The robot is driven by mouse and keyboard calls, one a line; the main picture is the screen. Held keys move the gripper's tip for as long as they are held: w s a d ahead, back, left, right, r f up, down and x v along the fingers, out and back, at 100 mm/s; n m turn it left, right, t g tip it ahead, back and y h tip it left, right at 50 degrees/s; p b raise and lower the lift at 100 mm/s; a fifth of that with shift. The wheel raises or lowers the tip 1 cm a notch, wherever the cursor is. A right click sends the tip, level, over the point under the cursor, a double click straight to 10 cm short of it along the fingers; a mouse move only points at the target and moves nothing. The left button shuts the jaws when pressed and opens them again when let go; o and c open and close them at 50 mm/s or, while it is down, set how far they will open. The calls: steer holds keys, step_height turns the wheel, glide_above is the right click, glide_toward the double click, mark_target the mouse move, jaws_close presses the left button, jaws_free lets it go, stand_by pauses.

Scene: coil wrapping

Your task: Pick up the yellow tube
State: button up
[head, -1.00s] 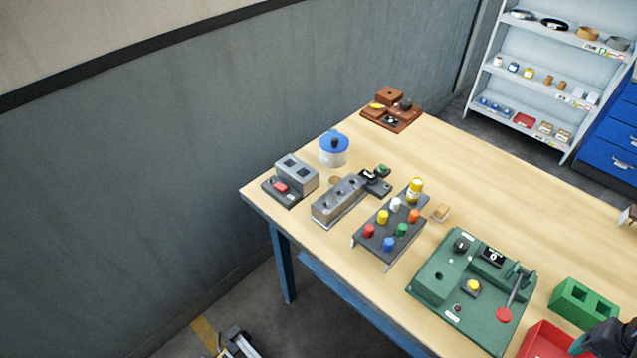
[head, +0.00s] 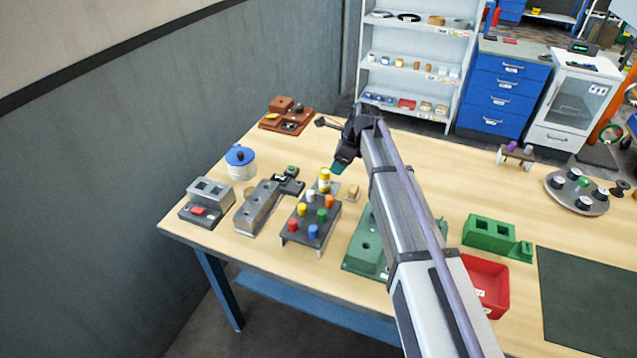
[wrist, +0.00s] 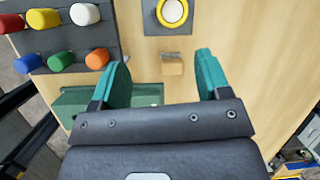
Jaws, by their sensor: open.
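The dark rack (head: 300,238) holds several coloured tubes, among them a short yellow tube (head: 302,209), which shows at the upper left in the wrist view (wrist: 43,18). My gripper (head: 339,168) is open, with teal fingers, above the table near that container. In the wrist view, the space between its fingertips (wrist: 163,60) has no tube in it.
A small tan block (wrist: 172,65) lies on the table below my fingers. A green fixture (head: 366,246) is partly hidden by my arm. A grey block fixture (head: 258,206) and a blue-lidded jar (head: 240,162) stand left of the rack. A red bin (head: 487,284) is at right.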

mark_target(325, 172)
steer(key=w+a+f+b, duration=0.1)
steer(key=f+b, duration=0.2)
steer(key=w+a+f+m+b, duration=0.1)
steer(key=a+f+b, duration=0.1)
steer(key=f+b, duration=0.1)
steer(key=w+a+f+m+b, duration=0.1)
steer(key=a+f+b, duration=0.1)
steer(key=f+b, duration=0.2)
steer(key=shift+w+f, duration=0.1)
steer(key=shift+w, duration=0.1)
steer(key=shift+a+f, duration=0.1)
steer(key=shift+a, duration=0.05)
steer(key=shift+r, duration=0.25)
steer(key=c, duration=1)
